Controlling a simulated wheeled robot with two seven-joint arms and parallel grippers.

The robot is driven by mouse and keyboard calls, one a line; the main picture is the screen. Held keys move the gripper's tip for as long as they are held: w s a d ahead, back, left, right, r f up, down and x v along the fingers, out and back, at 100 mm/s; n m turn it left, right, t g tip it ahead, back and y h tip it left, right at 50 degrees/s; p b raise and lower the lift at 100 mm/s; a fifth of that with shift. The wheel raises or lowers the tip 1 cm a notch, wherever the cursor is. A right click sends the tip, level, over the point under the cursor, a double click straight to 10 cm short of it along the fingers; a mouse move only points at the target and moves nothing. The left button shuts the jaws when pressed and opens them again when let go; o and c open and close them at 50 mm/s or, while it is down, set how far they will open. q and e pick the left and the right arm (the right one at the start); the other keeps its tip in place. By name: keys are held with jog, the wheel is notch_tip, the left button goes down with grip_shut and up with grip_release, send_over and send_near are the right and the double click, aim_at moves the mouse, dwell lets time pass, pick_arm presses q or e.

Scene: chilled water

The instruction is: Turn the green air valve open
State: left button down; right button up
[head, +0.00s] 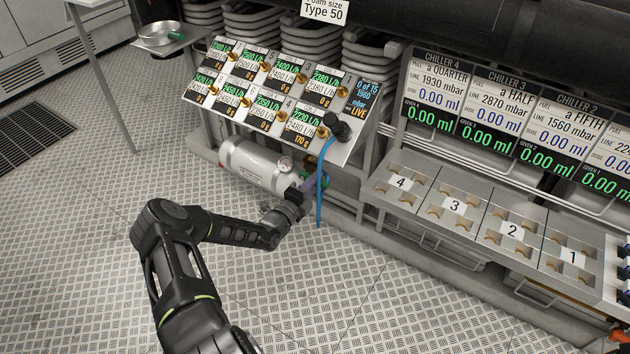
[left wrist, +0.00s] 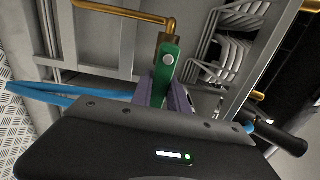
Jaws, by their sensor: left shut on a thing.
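The green air valve handle (left wrist: 164,72) shows in the left wrist view, upright in the middle, with a pale round bolt on its face and a brass pipe (left wrist: 150,17) running left from above it. My left gripper (left wrist: 163,95) has its purple fingers on either side of the green handle and is shut on it. My right gripper is not in view.
A blue hose (head: 320,185) hangs from the panel (head: 347,147) close to my left gripper and crosses the left wrist view (left wrist: 70,91). A steel tray (head: 385,183) with numbered slots stands to the right. The metal floor in front is clear.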

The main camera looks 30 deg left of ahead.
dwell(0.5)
pick_arm(q)
jog(key=c, duration=1.3)
grip_release()
jog(key=s+p, duration=0.1)
jog(key=s, duration=0.6)
jog(key=shift+s+d+p, duration=0.1)
jog(key=shift+s+p, duration=0.3)
